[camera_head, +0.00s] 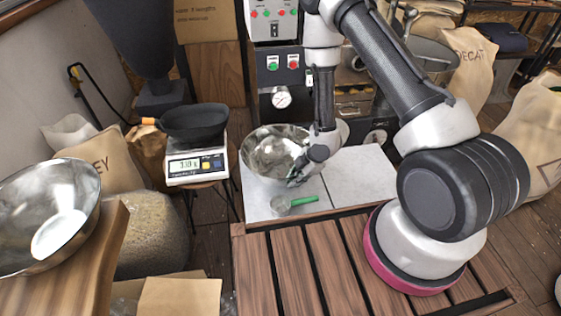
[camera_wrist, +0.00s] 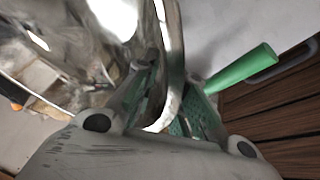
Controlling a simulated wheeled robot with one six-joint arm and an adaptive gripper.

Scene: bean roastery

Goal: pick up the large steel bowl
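A shiny steel bowl (camera_head: 262,150) is at the back of the pale grey tiles, in the middle of the head view. My gripper (camera_head: 300,172) is at its right front rim. In the wrist view the bowl's rim (camera_wrist: 172,40) passes between the two fingers of my gripper (camera_wrist: 172,85), one inside the bowl and one outside. The fingers look apart, and I see no clear grip on the wall. A second steel bowl (camera_head: 75,190), looking larger because it is closer, stands on a wooden table at the left.
A scoop with a green handle (camera_head: 304,200) lies close in front of the bowl; its handle (camera_wrist: 245,67) is right beside the outer finger. A scale (camera_head: 197,167) bearing a black pan (camera_head: 195,122) stands left. The slatted wooden surface (camera_head: 290,265) in front is clear.

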